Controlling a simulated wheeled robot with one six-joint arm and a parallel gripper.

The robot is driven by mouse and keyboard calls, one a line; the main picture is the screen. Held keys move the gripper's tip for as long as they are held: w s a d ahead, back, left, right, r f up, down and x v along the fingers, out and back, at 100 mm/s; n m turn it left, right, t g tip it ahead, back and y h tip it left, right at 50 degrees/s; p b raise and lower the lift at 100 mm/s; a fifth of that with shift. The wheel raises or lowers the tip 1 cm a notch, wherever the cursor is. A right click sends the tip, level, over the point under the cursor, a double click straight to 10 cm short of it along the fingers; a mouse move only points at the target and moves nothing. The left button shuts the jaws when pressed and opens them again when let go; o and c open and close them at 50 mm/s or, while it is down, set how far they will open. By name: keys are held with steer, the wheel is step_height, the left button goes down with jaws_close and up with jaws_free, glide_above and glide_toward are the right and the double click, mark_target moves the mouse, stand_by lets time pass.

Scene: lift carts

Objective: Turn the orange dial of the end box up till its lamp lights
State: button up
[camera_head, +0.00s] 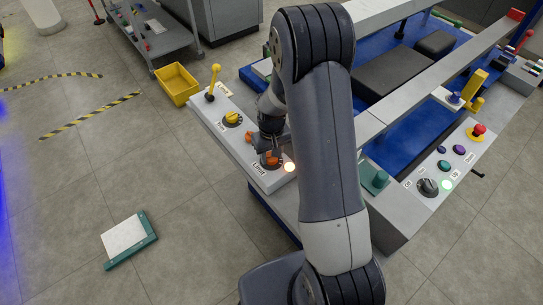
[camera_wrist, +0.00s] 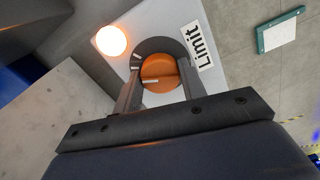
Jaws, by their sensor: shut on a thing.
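The orange dial (camera_wrist: 158,73) labelled "Limit" sits on the pale face of the end box (camera_head: 262,181). In the wrist view it lies between my fingers, with a white line on its face. My gripper (camera_wrist: 160,66) is shut on the dial, one finger on each side. In the head view the dial (camera_head: 271,160) is partly hidden by my gripper (camera_head: 271,150). The lamp (camera_wrist: 111,41) beside the dial glows warm white; it is also bright in the head view (camera_head: 289,167).
A yellow dial (camera_head: 232,118) and a yellow lever (camera_head: 213,80) stand farther along the same panel. A yellow bin (camera_head: 177,84) is on the floor behind. At right, another panel (camera_head: 455,176) carries several knobs and a red button. Floor at left is mostly open, with a green-and-white board (camera_head: 127,239).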

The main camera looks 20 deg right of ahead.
steer(key=shift+m, duration=0.6)
steer(key=o, duration=1)
step_height(320, 180, up, 11)
steer(key=shift+f+b, duration=0.1)
steer(key=shift+b, duration=0.35)
step_height(320, 180, down, 11)
steer(key=shift+r, duration=0.1)
